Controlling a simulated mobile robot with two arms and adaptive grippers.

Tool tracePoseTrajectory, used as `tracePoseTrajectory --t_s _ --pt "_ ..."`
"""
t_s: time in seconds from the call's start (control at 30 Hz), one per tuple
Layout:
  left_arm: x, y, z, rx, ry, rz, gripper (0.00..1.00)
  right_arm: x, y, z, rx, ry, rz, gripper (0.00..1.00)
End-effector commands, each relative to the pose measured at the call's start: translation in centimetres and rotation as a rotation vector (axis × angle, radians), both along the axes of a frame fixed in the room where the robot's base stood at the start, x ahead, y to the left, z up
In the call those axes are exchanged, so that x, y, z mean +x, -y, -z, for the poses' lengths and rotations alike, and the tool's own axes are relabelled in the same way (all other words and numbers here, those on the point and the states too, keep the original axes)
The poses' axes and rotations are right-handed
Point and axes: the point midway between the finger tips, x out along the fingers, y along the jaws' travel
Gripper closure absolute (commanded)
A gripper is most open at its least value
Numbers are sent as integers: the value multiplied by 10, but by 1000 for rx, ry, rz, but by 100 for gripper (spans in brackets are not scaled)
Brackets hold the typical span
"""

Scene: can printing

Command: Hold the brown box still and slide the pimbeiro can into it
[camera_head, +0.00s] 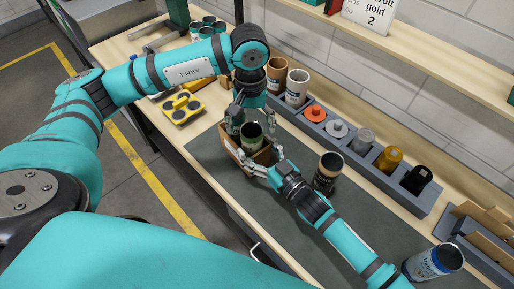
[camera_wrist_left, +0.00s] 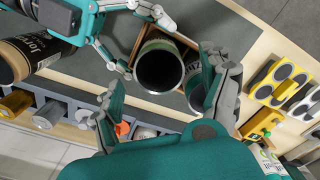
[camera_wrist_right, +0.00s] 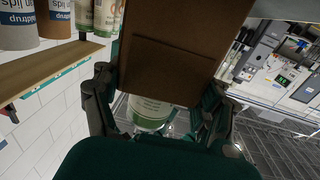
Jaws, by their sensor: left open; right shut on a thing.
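The brown box (camera_head: 262,155) stands on the dark mat, with an open top. A can with a dark open mouth (camera_head: 251,131) stands upright at it and rises above its rim; how deep it sits is hidden. It also shows in the left wrist view (camera_wrist_left: 160,68), and its white and green label (camera_wrist_right: 149,108) shows beyond the box in the right wrist view. The label's name is not legible. My left gripper (camera_head: 245,115) is open at the can, its fingers apart on either side. My right gripper (camera_head: 258,174) is shut on the near side of the box (camera_wrist_right: 170,70).
A second round rim (camera_wrist_left: 195,88) shows beside the can, partly hidden by my left finger. A brown-label can (camera_head: 328,172) stands right of the box. A grey rack (camera_head: 310,106) with caps runs behind. A yellow holder (camera_head: 181,108) lies left; a blue-white can (camera_head: 433,262) stands front right.

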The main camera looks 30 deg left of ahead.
Motion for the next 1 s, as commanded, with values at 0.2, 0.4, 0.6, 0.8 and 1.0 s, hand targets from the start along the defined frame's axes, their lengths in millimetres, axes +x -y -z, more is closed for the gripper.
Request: tracePoseTrajectory --t_s 0.2,0.4,0.6,0.8,1.0 --pt "2 0 -36 -1 7 0 20 0 0 0 0 0 0 59" --pt "2 0 -79 -1 6 0 20 0 0 0 0 0 0 59" --pt "1 0 -108 -1 4 1 20 0 0 0 0 0 0 59" --pt "0 0 -117 -1 1 0 20 0 0 0 0 0 0 59" --pt "0 0 -117 0 1 0 20 0 0 0 0 0 0 59"
